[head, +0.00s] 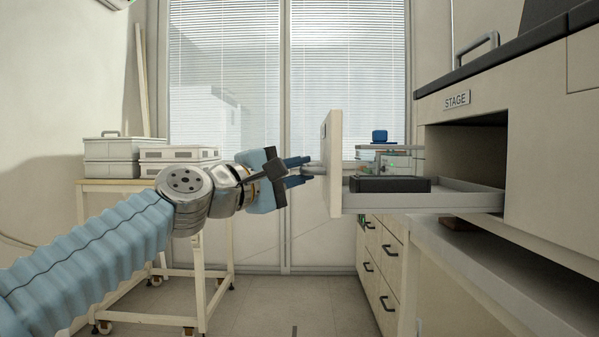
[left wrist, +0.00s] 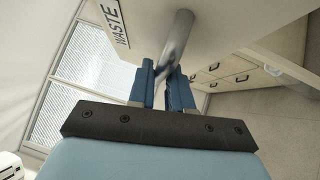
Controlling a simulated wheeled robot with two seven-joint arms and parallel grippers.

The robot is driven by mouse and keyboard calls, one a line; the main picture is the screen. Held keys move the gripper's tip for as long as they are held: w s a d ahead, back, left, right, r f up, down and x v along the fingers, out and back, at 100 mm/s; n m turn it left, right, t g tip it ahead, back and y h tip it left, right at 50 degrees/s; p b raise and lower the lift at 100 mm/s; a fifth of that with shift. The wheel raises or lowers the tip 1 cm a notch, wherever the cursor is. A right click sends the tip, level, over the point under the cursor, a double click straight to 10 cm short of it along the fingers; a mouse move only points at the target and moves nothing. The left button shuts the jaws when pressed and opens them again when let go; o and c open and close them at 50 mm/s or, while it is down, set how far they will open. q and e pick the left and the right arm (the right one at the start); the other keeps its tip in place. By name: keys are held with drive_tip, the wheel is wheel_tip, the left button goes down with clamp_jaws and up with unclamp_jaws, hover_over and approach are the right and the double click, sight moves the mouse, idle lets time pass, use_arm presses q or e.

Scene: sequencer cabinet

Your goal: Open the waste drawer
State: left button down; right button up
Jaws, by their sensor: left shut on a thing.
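The waste drawer (head: 334,165) stands pulled out from the cabinet on the right, its front panel well clear of the opening. In the left wrist view its front carries a WASTE label (left wrist: 115,22) and a round metal bar handle (left wrist: 177,38). My left gripper (head: 303,172) comes from the left and is shut on the handle; its blue fingers also show on either side of the bar in the left wrist view (left wrist: 166,82). My right gripper is not in view.
The cabinet (head: 550,150) has a STAGE label (head: 456,100) above the open bay. A lower bench surface (head: 470,250) lies under the drawer. Black-handled drawers (head: 380,265) stand behind. A wheeled table (head: 120,186) with grey boxes is at the left. Floor below the drawer front is clear.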

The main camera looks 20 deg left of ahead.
use_arm(q)
drive_tip(key=c, duration=1.1)
unclamp_jaws()
drive_tip(key=shift+f, duration=0.1)
drive_tip(key=v, duration=1.3)
drive_tip(key=shift+s+a+b, duration=0.15)
drive_tip(key=shift+s+b, duration=0.2)
drive_tip(key=shift+b, duration=0.05)
